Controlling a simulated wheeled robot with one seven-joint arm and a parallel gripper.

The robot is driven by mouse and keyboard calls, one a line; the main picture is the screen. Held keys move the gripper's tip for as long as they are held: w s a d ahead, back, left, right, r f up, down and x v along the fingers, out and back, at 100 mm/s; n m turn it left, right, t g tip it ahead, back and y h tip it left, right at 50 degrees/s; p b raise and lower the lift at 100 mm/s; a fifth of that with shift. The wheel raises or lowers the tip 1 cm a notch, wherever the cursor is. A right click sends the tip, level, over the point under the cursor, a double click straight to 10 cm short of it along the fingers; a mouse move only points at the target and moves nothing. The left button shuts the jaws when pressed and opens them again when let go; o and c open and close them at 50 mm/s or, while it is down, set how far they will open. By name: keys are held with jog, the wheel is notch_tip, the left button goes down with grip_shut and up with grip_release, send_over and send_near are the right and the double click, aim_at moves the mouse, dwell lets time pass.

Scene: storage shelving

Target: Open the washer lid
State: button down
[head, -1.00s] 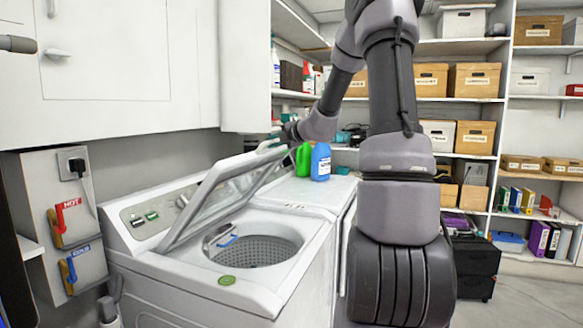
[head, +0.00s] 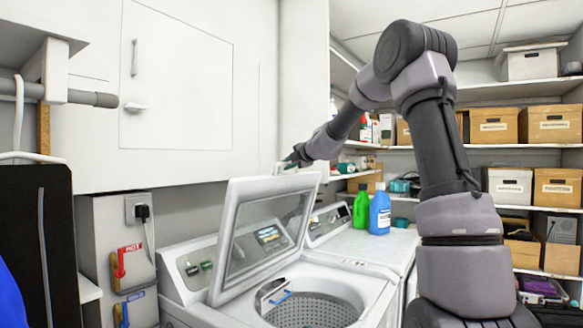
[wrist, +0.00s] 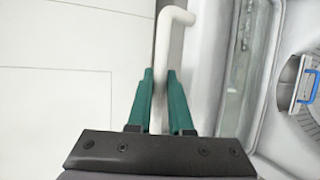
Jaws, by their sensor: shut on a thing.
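The white top-loading washer (head: 185,308) stands in the lower middle of the head view. Its lid (head: 228,240), a white frame around a clear window, is raised and tilted, exposing the drum (head: 312,312). My gripper (head: 292,158) is at the lid's upper edge, partly hidden by my arm and the lid. In the wrist view, the green fingers of my gripper (wrist: 160,74) are closed around a white bent handle bar (wrist: 172,28). Part of the lid (wrist: 210,70) shows to the right there. How the bar joins the lid is not clear.
A white wall cabinet (head: 180,100) is above and behind the washer. A green bottle (head: 361,208) and a blue bottle (head: 380,212) stand on the adjacent machine (head: 365,246). Shelves with boxes (head: 490,126) are at the right. A grey rod (head: 95,98) projects at the left.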

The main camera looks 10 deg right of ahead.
jog(key=c, duration=1.1)
grip_release()
jog(key=shift+f, duration=0.1)
